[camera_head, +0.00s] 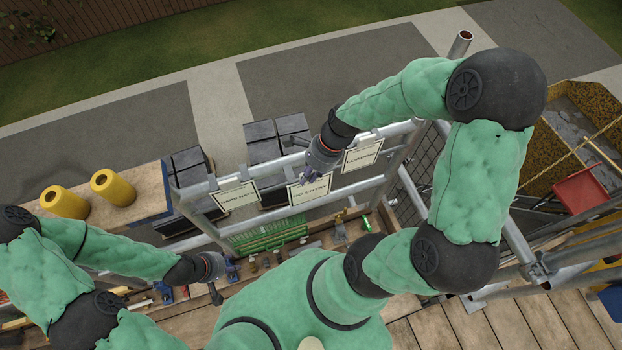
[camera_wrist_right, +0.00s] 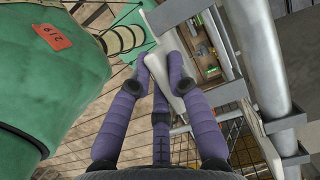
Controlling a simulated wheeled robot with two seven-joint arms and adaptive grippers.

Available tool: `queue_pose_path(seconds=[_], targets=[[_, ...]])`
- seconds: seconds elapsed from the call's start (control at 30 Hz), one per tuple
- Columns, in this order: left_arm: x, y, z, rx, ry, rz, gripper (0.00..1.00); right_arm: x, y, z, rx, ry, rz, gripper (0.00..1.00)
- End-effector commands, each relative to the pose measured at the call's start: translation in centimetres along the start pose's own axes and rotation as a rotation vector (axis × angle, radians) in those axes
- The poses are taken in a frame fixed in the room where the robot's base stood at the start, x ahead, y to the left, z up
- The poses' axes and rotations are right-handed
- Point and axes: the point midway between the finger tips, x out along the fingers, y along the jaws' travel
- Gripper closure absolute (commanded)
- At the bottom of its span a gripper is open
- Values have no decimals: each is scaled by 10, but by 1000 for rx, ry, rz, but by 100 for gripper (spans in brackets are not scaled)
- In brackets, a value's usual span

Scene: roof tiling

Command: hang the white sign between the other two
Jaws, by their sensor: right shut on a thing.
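The white sign (camera_head: 309,190), lettered "NO ENTRY", is upright at the scaffold rail between two other signs. My right gripper (camera_head: 312,174) is shut on its top edge. In the right wrist view the purple fingers (camera_wrist_right: 167,72) close on the white sign (camera_wrist_right: 160,50), seen nearly edge-on. The hard-hats sign (camera_head: 237,196) hangs to its left and the loading sign (camera_head: 361,156) to its right. Whether the held sign is hooked on the rail cannot be told. My left gripper (camera_head: 215,266) is low at the left over the bench; its fingers are too unclear to judge.
Scaffold rails (camera_head: 290,163) run behind and below the signs. Dark tile stacks (camera_head: 278,137) stand beyond the rail. Tools and a green rack (camera_head: 264,237) lie below the signs.

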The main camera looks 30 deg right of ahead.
Motion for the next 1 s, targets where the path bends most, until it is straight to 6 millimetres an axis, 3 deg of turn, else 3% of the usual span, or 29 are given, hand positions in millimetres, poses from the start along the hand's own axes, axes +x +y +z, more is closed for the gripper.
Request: queue_pose_path(seconds=[1.0], targets=[[13,-5,-1,0,0,0,60,0,-62,0,0,0,-1,100]])
